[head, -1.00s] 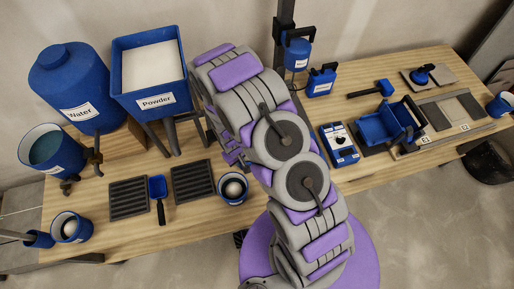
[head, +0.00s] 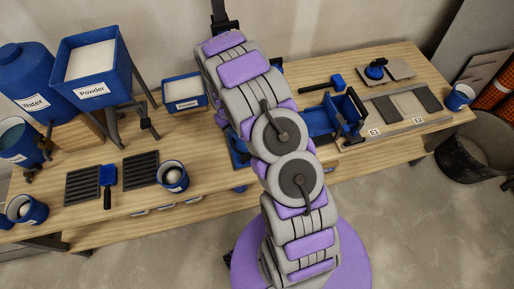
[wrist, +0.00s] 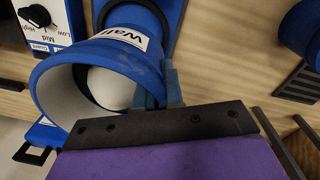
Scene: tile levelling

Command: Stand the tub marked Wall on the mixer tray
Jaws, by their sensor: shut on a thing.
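The tub marked Wall (wrist: 97,85) is blue with a white label and pale contents. It fills the left-middle of the wrist view, its open mouth toward the camera. My gripper (wrist: 163,88) is shut on the rim and wall of this tub at its right side. A blue part with a dark strip (wrist: 172,22) shows just behind the tub; I cannot tell whether it is the mixer tray or whether the tub touches it.
A panel with a speed knob (wrist: 35,15) is close left of the tub. Another blue tub (wrist: 303,32) is at the wrist view's right edge. In the head view, a tub with pale contents (head: 172,176) stands beside dark ribbed pads (head: 141,168). A labelled blue box (head: 185,105) stands behind.

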